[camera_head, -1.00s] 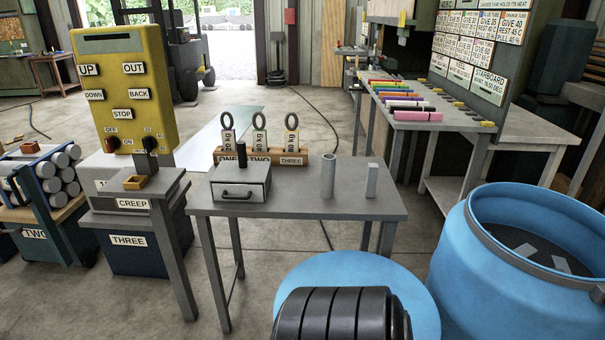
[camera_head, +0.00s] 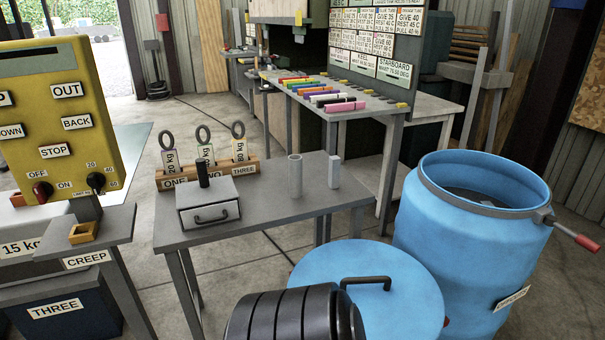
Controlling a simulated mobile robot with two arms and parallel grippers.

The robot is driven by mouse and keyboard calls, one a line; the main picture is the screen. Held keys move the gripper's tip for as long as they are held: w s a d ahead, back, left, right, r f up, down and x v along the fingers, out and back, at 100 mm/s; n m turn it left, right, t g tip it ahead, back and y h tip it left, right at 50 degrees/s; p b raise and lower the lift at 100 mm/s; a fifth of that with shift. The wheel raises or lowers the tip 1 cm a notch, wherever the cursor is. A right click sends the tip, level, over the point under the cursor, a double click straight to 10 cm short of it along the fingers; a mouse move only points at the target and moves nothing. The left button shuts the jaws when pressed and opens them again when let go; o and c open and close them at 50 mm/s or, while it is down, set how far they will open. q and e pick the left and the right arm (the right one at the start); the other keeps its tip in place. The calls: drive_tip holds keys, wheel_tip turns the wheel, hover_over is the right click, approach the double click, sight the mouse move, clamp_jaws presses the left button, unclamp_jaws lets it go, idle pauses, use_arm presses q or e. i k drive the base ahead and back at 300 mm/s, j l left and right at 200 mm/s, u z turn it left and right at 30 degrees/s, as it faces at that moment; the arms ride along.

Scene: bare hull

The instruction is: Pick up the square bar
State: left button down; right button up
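The square bar (camera_head: 334,172) is a short light grey bar with a square section. It stands upright near the right end of the grey table (camera_head: 262,216). A round grey tube (camera_head: 295,176) stands upright just left of it, with a gap between them. Neither of my grippers shows in this view.
A grey drawer box (camera_head: 210,212) and a wooden rack (camera_head: 207,175) of ringed weights share the table. A blue lid (camera_head: 400,285) and a black ribbed cylinder (camera_head: 290,318) are in front. An open blue barrel (camera_head: 470,255) stands right. A yellow control panel (camera_head: 60,120) stands left.

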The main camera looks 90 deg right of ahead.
sight(334, 161)
drive_tip(key=i+l+z, duration=0.15)
drive_tip(key=z, duration=0.25)
drive_tip(key=i+z, duration=0.4)
drive_tip(key=i+l+z, duration=0.1)
drive_tip(key=z, duration=0.3)
drive_tip(key=i+j+z, duration=0.1)
drive_tip(key=i+z, duration=0.3)
drive_tip(key=i+j+z, duration=0.15)
drive_tip(key=z, duration=0.25)
